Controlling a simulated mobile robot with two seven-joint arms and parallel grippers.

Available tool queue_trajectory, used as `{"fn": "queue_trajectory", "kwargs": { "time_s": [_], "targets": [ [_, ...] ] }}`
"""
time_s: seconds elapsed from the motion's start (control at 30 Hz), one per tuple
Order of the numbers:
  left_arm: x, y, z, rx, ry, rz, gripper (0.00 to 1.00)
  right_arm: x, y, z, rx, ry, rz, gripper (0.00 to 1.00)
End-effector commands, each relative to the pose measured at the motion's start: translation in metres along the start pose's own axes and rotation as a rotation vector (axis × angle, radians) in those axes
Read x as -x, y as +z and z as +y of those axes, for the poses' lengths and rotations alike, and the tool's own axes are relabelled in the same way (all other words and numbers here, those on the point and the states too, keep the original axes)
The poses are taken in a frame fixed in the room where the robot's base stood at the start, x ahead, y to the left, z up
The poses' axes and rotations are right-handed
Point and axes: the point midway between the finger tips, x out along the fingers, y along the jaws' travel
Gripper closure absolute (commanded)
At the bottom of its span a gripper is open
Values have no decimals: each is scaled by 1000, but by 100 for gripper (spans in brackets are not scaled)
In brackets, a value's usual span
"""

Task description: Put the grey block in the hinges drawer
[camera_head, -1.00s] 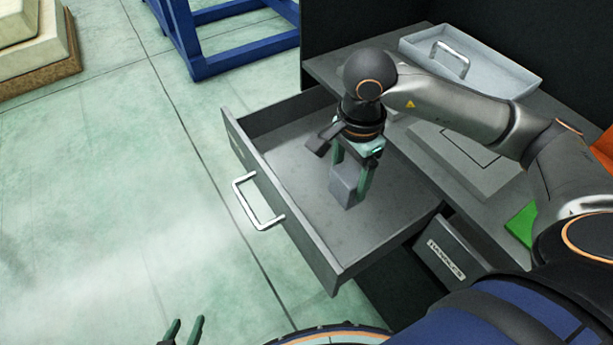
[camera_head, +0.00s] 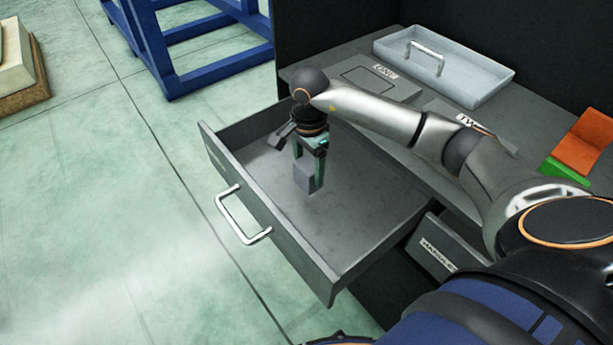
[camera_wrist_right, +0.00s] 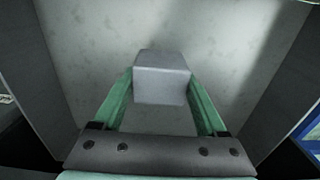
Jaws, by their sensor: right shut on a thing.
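The grey block (camera_head: 304,175) is between the green fingers of my right gripper (camera_head: 310,178), inside the open drawer (camera_head: 350,235). In the right wrist view the block (camera_wrist_right: 162,78) sits between both fingertips of the gripper (camera_wrist_right: 162,92), above the drawer's pale floor (camera_wrist_right: 90,30). The gripper points down and is shut on the block. I cannot tell whether the block touches the drawer floor. The drawer has a silver handle (camera_head: 243,215) on its front; its label is too small to read. My left gripper is not visible now.
A second drawer labelled HANDLES (camera_head: 440,250) is slightly open at the right. On the worktop are a grey tray (camera_head: 490,85) with a handle, flat grey panels (camera_head: 368,85), and orange (camera_head: 582,145) and green (camera_head: 565,170) pieces. A blue frame (camera_head: 190,75) stands behind on the floor.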

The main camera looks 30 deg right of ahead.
Motion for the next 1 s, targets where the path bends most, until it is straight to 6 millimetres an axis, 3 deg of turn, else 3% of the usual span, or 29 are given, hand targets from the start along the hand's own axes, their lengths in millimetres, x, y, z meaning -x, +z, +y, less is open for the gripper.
{"fn": "queue_trajectory", "kwargs": {
  "time_s": [0.37, 0.53, 1.0],
  "targets": [
    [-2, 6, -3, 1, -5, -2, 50, -24, -8, -19, -1, -1, 0, 91],
    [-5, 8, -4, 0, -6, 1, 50, -50, -7, -17, -1, 0, -2, 91],
    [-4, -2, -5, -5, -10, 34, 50, -53, -8, -18, 0, -3, 0, 91]
  ]
}}
